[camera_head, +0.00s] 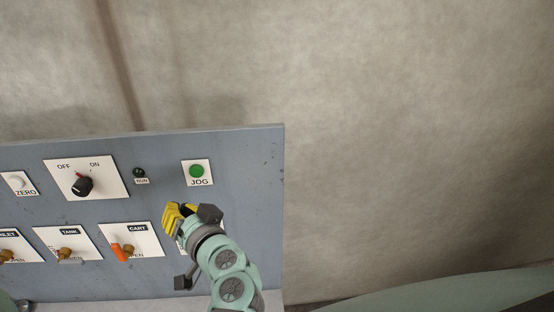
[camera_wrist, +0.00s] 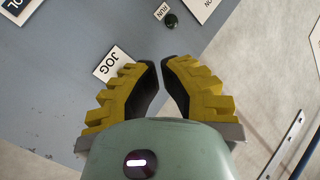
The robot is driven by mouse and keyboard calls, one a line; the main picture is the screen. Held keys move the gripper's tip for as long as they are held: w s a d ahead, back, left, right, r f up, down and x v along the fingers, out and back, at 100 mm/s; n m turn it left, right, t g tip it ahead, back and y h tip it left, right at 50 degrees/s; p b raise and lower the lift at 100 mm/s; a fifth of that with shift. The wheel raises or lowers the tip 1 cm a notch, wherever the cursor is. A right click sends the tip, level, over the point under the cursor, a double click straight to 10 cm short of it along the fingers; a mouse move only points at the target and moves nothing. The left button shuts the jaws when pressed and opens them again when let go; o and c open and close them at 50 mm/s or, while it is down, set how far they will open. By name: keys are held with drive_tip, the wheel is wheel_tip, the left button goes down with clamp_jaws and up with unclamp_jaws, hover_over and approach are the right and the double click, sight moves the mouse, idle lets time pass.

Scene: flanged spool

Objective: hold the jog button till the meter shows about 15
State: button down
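The green JOG button (camera_head: 197,171) sits on a white plate at the upper right of the grey-blue panel. My gripper (camera_head: 185,211), with yellow fingers, is in front of the panel, just below the JOG plate and apart from the button in the picture. In the wrist view the JOG plate (camera_wrist: 111,63) shows beside my left-hand finger; the button itself is not visible there. The fingertips (camera_wrist: 160,63) are close together with a narrow gap, and nothing is between them. No meter shows in either view.
An OFF/ON knob (camera_head: 82,185) and a dark RUN lamp (camera_head: 139,172) are left of JOG. A ZERO button (camera_head: 17,181) is farther left. Valve handles line the lower row, including an orange CART handle (camera_head: 122,251). My arm hides a plate right of it.

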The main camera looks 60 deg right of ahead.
sight(196, 171)
drive_tip(key=shift+w+d, duration=1.45)
drive_tip(key=shift+d, duration=0.2)
drive_tip(key=shift+w+d, duration=1.4)
drive_tip(key=shift+d, duration=0.2)
drive_tip(key=shift+w+d+b, duration=0.6)
drive_tip(key=shift+d+b, duration=0.1)
drive_tip(key=shift+b, duration=0.15)
drive_tip(key=shift+s, duration=0.1)
idle(0.8)
drive_tip(key=shift+s+a, duration=0.55)
drive_tip(key=shift+a, duration=0.1)
